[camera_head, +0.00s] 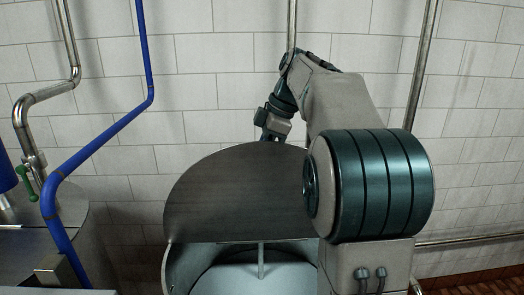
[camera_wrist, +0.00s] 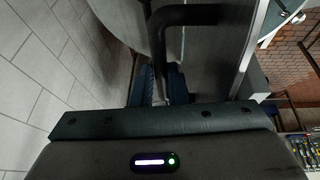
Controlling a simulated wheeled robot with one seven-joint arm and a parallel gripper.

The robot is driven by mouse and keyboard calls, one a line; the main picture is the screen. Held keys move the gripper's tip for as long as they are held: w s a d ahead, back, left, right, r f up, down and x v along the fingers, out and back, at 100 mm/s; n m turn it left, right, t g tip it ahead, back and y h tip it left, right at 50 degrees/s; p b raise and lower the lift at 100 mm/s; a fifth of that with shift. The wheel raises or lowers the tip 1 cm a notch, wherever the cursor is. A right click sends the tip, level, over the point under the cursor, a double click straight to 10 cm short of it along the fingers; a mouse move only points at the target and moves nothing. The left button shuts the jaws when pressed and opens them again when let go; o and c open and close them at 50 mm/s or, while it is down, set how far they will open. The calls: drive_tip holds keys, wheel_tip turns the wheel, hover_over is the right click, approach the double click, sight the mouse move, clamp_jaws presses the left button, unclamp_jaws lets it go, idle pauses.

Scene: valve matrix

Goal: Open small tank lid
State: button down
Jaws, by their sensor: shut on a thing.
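The small tank (camera_head: 180,265) stands at the bottom centre of the head view. Its dark grey half-round lid (camera_head: 230,195) is raised steeply, with its straight edge low and its curved edge up. Below it, the pale tank interior with a thin upright rod (camera_head: 261,262) shows. My gripper (camera_head: 270,136) is at the lid's top edge, its fingertips partly hidden behind the lid. In the wrist view my gripper (camera_wrist: 158,86) is shut on the black bent handle (camera_wrist: 190,15) of the lid. The lid surface (camera_wrist: 205,55) lies close beyond the fingers.
A white tiled wall (camera_head: 225,85) stands close behind the lid and arm. A vertical steel pipe (camera_head: 292,25) runs down it. A blue pipe (camera_head: 100,150) and a steel pipe with a green-handled valve (camera_head: 27,183) are at left. Brick-red floor (camera_head: 475,280) shows at lower right.

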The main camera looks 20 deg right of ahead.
drive_tip(key=c, duration=1.5)
unclamp_jaws()
drive_tip(key=shift+w+d+f, duration=0.15)
drive_tip(key=shift+w+f, duration=0.15)
drive_tip(key=shift+f, duration=0.3)
drive_tip(key=shift+c, duration=0.2)
drive_tip(key=shift+o, duration=0.4)
drive_tip(key=shift+w+d+f, duration=0.1)
drive_tip(key=shift+w+f, duration=0.05)
drive_tip(key=shift+w, duration=0.2)
drive_tip(key=shift+s, duration=0.1)
drive_tip(key=v, duration=1.5)
drive_tip(key=shift+a, duration=0.35)
